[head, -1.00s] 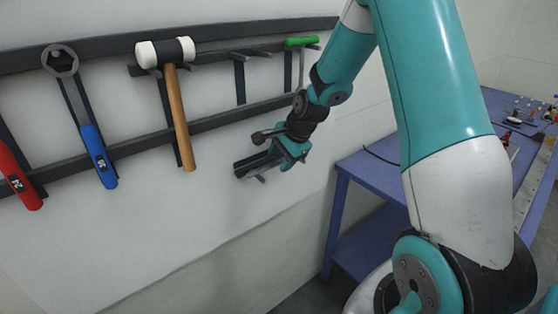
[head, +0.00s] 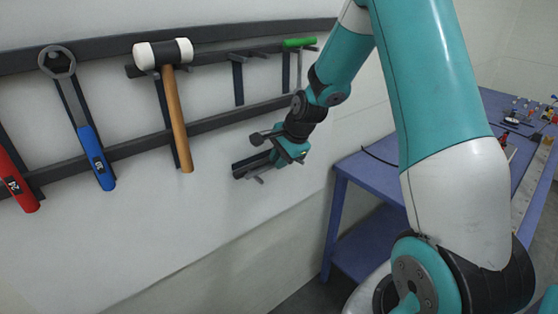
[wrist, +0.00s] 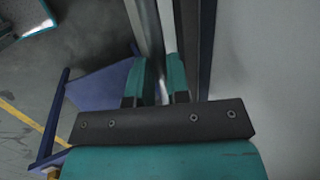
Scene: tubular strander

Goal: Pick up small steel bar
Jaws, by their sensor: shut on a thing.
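The small steel bar (wrist: 146,32) shows in the wrist view as a long grey metal strip running up from between my fingers. My gripper (wrist: 158,82) is shut on it. In the head view my gripper (head: 270,158) is beside the white wall panel, below the lower dark rail. Dark bar-like shapes stick out to the left from it there, and I cannot tell clearly which part is the steel bar. The bar's far end is out of the wrist view.
A white-headed mallet (head: 174,90), a blue-handled wrench (head: 92,150), a red-handled tool (head: 15,182) and a green-handled tool (head: 298,43) hang on the wall rails. A blue table (head: 375,175) with small items stands at the right. Floor shows below.

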